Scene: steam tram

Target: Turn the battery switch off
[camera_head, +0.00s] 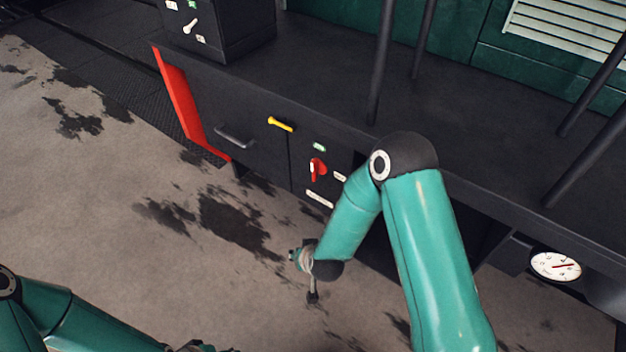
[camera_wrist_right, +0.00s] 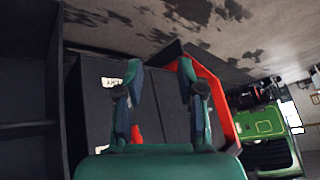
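The red battery switch (camera_head: 318,168) sits on the dark front panel of the tram, among small pale labels. Its handle stands roughly upright in the head view. My right gripper (camera_head: 304,272) is in front of and below the panel, apart from the switch. In the right wrist view its two fingers (camera_wrist_right: 160,85) are spread with nothing between the tips; a small red part, apparently the switch (camera_wrist_right: 137,131), shows behind the left finger, partly hidden. My left gripper (camera_head: 192,347) is only just in view at the bottom edge, and its fingers cannot be made out.
A yellow handle (camera_head: 280,123) and a grey pull handle (camera_head: 233,137) are left of the switch. A red edge plate (camera_head: 190,105) ends the panel. A dark box with a white lever (camera_head: 190,25) stands on the deck. A gauge (camera_head: 556,266) is at right. Stained floor lies open in front.

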